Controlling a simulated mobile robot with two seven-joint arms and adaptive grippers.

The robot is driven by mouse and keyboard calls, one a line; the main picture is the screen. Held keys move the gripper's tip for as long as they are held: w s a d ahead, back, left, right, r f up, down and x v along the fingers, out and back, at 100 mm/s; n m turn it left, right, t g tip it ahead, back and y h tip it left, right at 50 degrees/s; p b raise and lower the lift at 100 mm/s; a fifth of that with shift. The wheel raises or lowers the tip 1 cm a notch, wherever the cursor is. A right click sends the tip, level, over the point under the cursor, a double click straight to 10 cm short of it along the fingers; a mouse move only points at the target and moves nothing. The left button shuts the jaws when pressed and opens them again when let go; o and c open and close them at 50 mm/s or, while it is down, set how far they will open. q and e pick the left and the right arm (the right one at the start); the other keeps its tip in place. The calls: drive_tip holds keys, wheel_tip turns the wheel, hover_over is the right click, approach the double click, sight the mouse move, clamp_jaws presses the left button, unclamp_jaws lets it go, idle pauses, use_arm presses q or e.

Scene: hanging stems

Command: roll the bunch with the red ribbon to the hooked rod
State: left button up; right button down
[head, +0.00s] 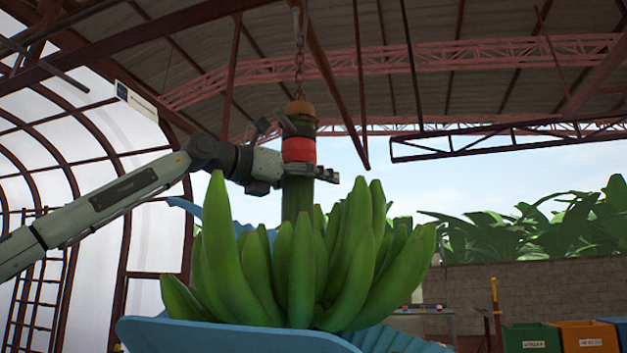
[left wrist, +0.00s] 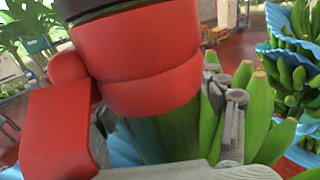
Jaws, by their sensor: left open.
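The bunch with the red ribbon (head: 299,150) is a large cluster of green bananas (head: 302,262) hanging upright by its thick green stem from a chain. A blue sheet (head: 230,337) lies under and behind the fruit. In the left wrist view the red ribbon (left wrist: 140,62) fills the upper middle, with its knot and tail at the left. My left gripper (head: 300,172) is open at the stem, just below the ribbon, with fingers around the stem. Its grey fingers (left wrist: 228,112) show beside the stem in the wrist view. I cannot make out a hooked rod for certain.
A chain (head: 299,55) rises to the roof beams. A yellow post (head: 496,315) stands at the right, near green (head: 531,338) and orange (head: 587,337) bins. Another banana bunch (left wrist: 292,85) on blue sheet is at the right in the wrist view.

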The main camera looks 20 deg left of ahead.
use_arm(q)
clamp_jaws()
idle(0.5)
